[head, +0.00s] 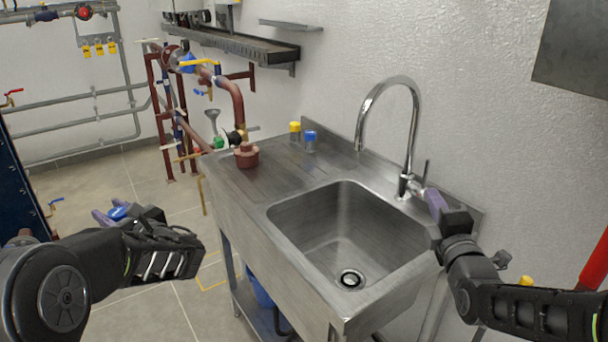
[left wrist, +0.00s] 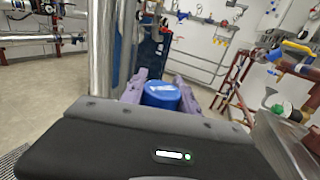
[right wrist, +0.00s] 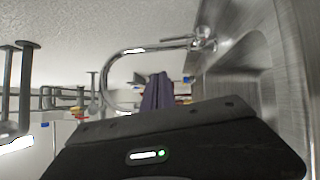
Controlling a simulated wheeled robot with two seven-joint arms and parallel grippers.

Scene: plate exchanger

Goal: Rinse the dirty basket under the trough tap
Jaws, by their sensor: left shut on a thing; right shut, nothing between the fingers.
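My left gripper (head: 110,215) is at the left, away from the sink. Its purple fingers are shut on a blue round object (left wrist: 161,95), seen between them in the left wrist view; I cannot tell if this is the basket. The steel sink trough (head: 345,215) has an empty-looking bowl with a drain. The trough tap (head: 410,110) is a tall curved chrome spout at the back with a lever; no water stream shows. My right gripper (head: 430,198) is shut and empty beside the tap base, close to the lever; contact cannot be told. It also shows in the right wrist view (right wrist: 157,92).
A yellow-capped container (head: 295,131) and a blue-capped one (head: 310,141) stand at the back of the drainboard (head: 265,165). A red-brown fitting (head: 246,155) sits at its left, near the pipework (head: 235,100). A shelf (head: 235,42) is on the wall.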

